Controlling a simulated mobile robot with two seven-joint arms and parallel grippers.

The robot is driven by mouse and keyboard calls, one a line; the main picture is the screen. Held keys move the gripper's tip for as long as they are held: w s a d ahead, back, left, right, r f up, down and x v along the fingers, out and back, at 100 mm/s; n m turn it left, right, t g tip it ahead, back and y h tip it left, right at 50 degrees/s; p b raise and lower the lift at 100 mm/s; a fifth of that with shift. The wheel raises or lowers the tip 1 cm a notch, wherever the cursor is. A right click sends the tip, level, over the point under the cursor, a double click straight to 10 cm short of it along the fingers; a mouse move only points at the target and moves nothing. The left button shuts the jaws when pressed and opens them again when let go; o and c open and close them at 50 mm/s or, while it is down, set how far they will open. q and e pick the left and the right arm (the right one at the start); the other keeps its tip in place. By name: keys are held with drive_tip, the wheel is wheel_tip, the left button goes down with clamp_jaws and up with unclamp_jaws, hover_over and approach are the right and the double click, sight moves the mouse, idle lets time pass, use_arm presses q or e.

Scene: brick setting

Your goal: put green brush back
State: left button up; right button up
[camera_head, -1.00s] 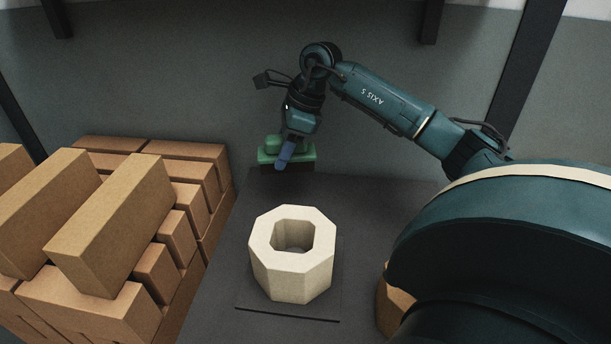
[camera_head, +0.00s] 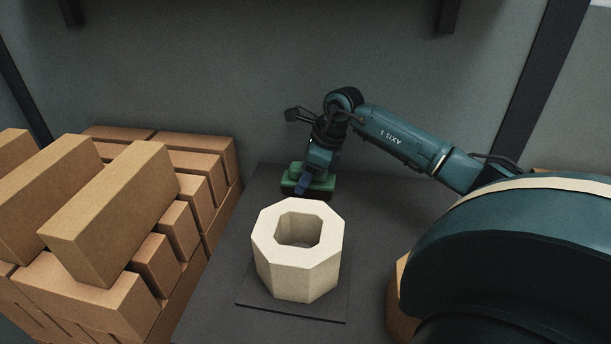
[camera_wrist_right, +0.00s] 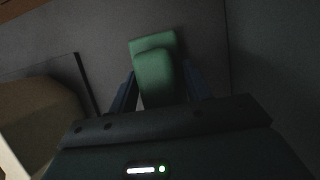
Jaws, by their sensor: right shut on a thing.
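The green brush (camera_head: 318,180) is at the back of the dark grey surface, behind the pale octagonal block. My right gripper (camera_head: 304,182) is shut on its handle, with a blue finger showing against the brush's near side. In the right wrist view the green brush (camera_wrist_right: 155,72) lies between the two fingers of my right gripper (camera_wrist_right: 157,92). Its dark underside is low, close to the surface; I cannot tell whether it touches. My left gripper is not in view.
The pale octagonal block (camera_head: 265,255) with a hole through its middle stands on a thin dark plate (camera_head: 290,309) in front of the brush. Stacked tan bricks (camera_head: 110,225) fill the left side. A tan object (camera_head: 398,310) is partly hidden by my arm at right.

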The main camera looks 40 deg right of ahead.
drive_tip(key=o, duration=1)
drive_tip(key=shift+o, duration=0.2)
drive_tip(key=shift+r, duration=0.1)
drive_tip(key=shift+r, duration=0.25)
drive_tip(key=p+v, duration=0.1)
drive_tip(key=v, duration=1)
drive_tip(key=shift+s+d+r, duration=0.15)
drive_tip(key=shift+s+r, duration=0.05)
drive_tip(key=shift+r, duration=0.05)
drive_tip(key=shift+f, duration=0.1)
